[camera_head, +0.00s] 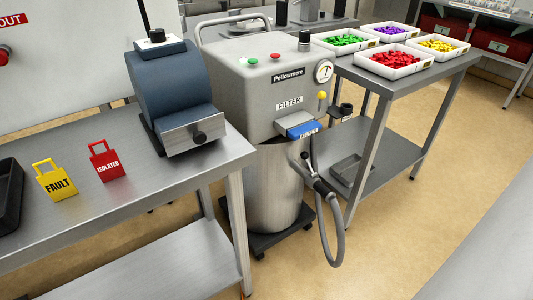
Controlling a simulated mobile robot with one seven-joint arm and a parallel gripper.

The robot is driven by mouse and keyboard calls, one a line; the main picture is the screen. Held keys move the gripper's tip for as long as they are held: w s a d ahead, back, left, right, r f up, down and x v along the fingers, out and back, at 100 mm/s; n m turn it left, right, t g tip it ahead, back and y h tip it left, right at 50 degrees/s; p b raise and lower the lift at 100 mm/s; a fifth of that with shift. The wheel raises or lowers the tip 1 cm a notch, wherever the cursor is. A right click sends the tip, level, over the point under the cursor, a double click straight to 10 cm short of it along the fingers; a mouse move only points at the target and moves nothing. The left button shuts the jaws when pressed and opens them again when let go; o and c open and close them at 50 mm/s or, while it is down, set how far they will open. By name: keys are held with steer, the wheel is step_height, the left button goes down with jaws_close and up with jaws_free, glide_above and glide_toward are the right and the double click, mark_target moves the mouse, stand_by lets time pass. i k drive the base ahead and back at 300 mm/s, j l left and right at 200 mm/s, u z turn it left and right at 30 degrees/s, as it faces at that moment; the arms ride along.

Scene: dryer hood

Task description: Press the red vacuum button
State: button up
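The vacuum is a grey box unit (235,85) marked Pellonmere, on a steel drum (272,185) in the middle of the view. A small red button (275,56) sits on its top face, just right of a green button (252,60). My gripper is not in view, and nothing covers the buttons.
A blue-grey machine (175,85) stands on the steel bench (130,210) left of the vacuum, near yellow FAULT (55,180) and red ISOLATED (106,161) tags. A side table (398,92) with trays stands right. A hose (335,215) hangs in front. Floor (385,225) is open front right.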

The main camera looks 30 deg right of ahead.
mark_target(275, 56)
steer(key=z, duration=1.65)
steer(key=i+j, duration=0.25)
steer(key=i+j+z, duration=0.1)
steer(key=j, duration=0.35)
steer(key=i, duration=0.1)
